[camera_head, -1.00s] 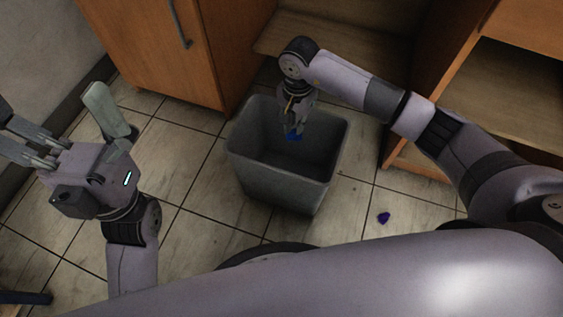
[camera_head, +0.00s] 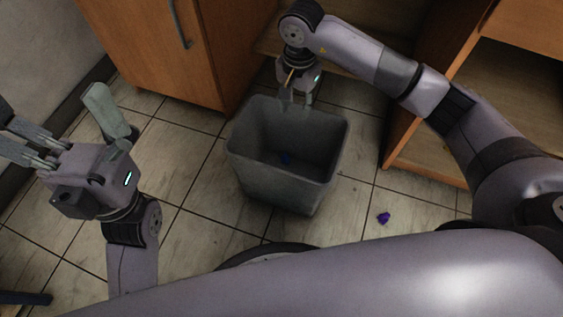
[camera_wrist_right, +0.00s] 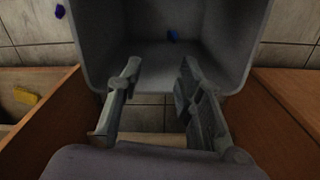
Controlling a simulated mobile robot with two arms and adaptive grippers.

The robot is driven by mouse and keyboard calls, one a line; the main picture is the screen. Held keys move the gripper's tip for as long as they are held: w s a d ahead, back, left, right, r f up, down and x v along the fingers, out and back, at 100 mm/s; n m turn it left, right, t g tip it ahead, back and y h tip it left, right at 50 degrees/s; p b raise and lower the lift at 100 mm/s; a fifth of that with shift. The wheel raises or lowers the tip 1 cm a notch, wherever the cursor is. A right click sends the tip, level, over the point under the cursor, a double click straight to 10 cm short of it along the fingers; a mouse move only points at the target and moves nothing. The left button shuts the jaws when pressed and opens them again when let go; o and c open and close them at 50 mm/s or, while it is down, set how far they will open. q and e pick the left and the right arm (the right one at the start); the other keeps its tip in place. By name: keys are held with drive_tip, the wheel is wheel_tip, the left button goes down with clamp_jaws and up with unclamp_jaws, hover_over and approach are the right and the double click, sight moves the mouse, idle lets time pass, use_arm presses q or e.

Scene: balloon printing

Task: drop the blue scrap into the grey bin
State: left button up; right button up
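The blue scrap (camera_head: 285,158) lies down inside the grey bin (camera_head: 262,183). In the right wrist view the scrap (camera_wrist_right: 173,35) shows as a small blue spot inside the bin (camera_wrist_right: 105,35). My right gripper (camera_head: 295,101) is over the bin's far rim, apart from the scrap. In the right wrist view its two fingers (camera_wrist_right: 158,78) are spread with nothing between them. My left gripper (camera_head: 65,138) is at the left, away from the bin, with its fingers spread and empty.
A small purple-blue piece (camera_head: 384,218) lies on the tiled floor right of the bin. A wooden cabinet (camera_head: 160,50) stands behind at the left, and an open wooden shelf unit (camera_head: 510,100) at the right. A yellow piece (camera_wrist_right: 26,96) shows in the right wrist view.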

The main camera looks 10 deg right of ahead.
wheel_tip(320, 180, up, 4)
drive_tip(key=shift+r, duration=0.1)
drive_tip(key=shift+s, duration=0.1)
idle(0.5)
